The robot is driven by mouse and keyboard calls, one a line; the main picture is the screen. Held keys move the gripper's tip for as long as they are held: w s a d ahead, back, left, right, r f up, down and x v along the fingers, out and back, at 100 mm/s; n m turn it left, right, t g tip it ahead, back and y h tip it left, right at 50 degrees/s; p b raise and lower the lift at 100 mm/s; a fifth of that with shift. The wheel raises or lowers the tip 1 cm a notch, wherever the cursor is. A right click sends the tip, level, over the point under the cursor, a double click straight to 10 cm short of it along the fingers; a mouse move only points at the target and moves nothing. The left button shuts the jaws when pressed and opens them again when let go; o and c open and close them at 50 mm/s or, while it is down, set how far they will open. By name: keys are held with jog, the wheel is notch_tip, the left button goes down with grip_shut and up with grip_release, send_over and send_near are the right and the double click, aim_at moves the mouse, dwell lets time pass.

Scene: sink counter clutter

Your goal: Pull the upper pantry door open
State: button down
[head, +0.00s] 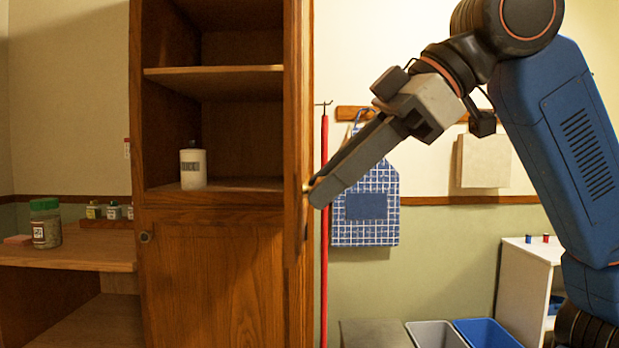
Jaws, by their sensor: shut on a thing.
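The upper pantry door (297,120) stands open, swung out on the right side of the wooden pantry and seen nearly edge-on. The upper compartment behind it is exposed, with a shelf (215,70) and a white canister (193,169) on its floor. My gripper (312,190) reaches in from the right and is shut on the door's small brass knob (306,187), which is mostly hidden by the fingers. The lower pantry door (215,285) is closed, with a round knob (145,237) at its upper left.
A counter (70,258) at left bears a green-lidded jar (45,225) and several small bottles. A red pole (324,260) and a checked apron (365,208) hang behind my gripper. Bins (435,335) and a white cabinet (525,285) stand at lower right.

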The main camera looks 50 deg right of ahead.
jog(key=shift+s+d+r, duration=0.1)
jog(key=shift+s+d, duration=0.05)
jog(key=c, duration=1.4)
grip_release()
